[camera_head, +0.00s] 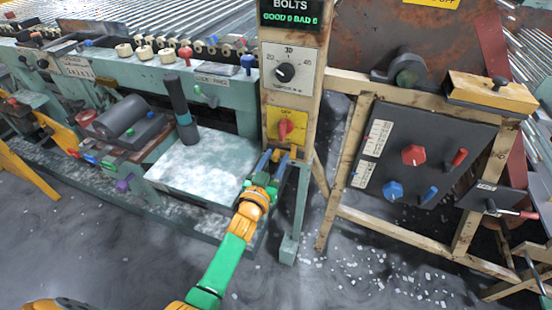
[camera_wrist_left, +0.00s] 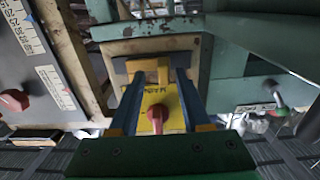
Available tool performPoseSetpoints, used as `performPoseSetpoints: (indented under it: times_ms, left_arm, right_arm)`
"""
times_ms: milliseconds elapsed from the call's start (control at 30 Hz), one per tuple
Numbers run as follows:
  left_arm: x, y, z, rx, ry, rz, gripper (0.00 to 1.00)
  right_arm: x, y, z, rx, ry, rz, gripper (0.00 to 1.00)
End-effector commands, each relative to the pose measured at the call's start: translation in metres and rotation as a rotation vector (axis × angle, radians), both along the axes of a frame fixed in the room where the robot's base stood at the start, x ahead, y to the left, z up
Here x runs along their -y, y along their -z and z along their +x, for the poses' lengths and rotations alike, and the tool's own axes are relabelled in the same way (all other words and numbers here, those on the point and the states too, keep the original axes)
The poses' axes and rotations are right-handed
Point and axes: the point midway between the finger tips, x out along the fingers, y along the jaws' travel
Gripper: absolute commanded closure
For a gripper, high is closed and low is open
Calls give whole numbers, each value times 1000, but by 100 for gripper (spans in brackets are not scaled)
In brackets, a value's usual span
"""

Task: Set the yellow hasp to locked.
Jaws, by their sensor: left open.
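My left gripper (camera_head: 273,158) is open, with its two blue fingers pointing at the bottom of the panel post. The yellow hasp (camera_head: 292,152) appears as a small yellow piece just below the yellow switch plate (camera_head: 287,118), which carries a red knob (camera_head: 285,130). In the left wrist view the hasp (camera_wrist_left: 148,67) lies between the fingertips (camera_wrist_left: 155,78), with gaps at the sides; contact cannot be told. The plate and red knob (camera_wrist_left: 155,116) show between the fingers there. The hasp's exact position is partly hidden. My right gripper is not in view.
Above the plate are a white dial panel (camera_head: 291,74) and a bolt counter (camera_head: 289,14). A teal machine bench (camera_head: 205,165) stands to the left. A dark panel (camera_head: 425,150) with red and blue controls stands to the right. The floor below has scattered scraps.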

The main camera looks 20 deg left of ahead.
Motion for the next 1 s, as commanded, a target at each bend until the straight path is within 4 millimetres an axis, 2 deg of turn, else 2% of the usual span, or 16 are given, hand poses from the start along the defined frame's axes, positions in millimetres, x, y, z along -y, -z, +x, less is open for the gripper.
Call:
performPoseSetpoints:
  times_ms: [200,333,433,833,867,933,967,1000]
  left_arm:
    - [0,-1,-44,-4,2,0,52]
    - [0,0,-63,-3,2,1,52]
    - [0,0,-68,-1,3,1,52]
    - [0,3,-69,-15,4,2,52]
    - [1,8,-71,-40,6,2,52]
    - [5,38,-81,-164,18,11,52]
    - [7,58,-91,-244,26,16,52]
    - [9,89,-111,-369,38,29,52]
  right_arm:
    - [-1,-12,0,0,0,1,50]
    - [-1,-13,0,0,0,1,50]
    - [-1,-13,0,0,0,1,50]
    - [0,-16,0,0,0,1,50]
    - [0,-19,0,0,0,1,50]
    - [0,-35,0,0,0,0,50]
    - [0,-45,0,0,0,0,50]
    - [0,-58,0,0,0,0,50]
